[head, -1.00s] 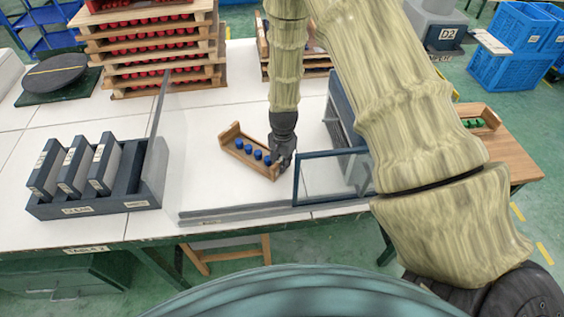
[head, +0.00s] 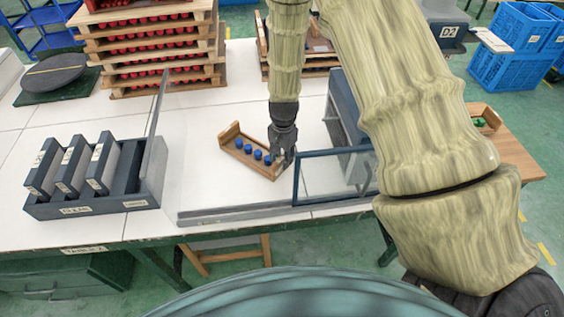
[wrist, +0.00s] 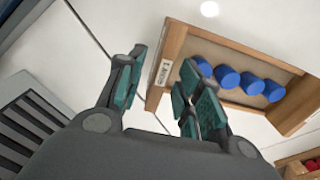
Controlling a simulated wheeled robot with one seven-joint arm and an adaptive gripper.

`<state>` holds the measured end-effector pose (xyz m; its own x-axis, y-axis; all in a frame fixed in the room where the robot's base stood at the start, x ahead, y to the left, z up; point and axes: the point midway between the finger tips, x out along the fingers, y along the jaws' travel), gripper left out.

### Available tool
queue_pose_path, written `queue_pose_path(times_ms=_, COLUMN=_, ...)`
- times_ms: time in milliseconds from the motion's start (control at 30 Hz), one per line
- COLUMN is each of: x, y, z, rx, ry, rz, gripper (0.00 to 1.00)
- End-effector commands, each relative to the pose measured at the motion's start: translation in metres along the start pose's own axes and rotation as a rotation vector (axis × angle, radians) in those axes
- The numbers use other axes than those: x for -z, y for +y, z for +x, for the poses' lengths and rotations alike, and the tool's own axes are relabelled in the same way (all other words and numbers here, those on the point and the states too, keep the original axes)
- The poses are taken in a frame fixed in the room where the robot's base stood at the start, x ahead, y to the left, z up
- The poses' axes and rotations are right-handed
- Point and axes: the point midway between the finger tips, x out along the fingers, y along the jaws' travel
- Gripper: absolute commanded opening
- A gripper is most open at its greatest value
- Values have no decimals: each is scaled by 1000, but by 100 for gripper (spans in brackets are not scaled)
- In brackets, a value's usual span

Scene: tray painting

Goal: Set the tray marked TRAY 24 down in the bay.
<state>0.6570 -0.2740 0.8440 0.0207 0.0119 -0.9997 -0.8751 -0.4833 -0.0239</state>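A wooden tray (head: 250,150) with a row of blue pegs lies on the white surface behind a low grey front rail (head: 235,214). In the wrist view the tray (wrist: 290,115) has a white label on its end wall, too small to read. My gripper (head: 282,160) is at the tray's right end. In the wrist view my gripper's fingers (wrist: 163,62) are apart, one on each side of the tray's end wall. A gap shows beside the left finger; whether the right finger touches cannot be told. No sign marks the bay; the tray lies between upright panels.
A blue-framed clear panel (head: 335,178) stands right of the tray. A dark rack (head: 95,205) with upright grey blocks stands left. Stacked trays of red pegs (head: 155,50) are behind. A tray with green pegs (head: 483,117) sits on the right-hand wooden table.

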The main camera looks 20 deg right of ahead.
Motion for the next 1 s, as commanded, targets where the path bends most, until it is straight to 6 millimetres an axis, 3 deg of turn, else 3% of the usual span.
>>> queue_pose_path(times_ms=600, x=0, y=0, z=-72, rx=1, ry=1, rz=-1, gripper=36)
queue_pose_path(times_ms=1000, x=0, y=0, z=-90, rx=0, ry=0, rz=-1, gripper=36)
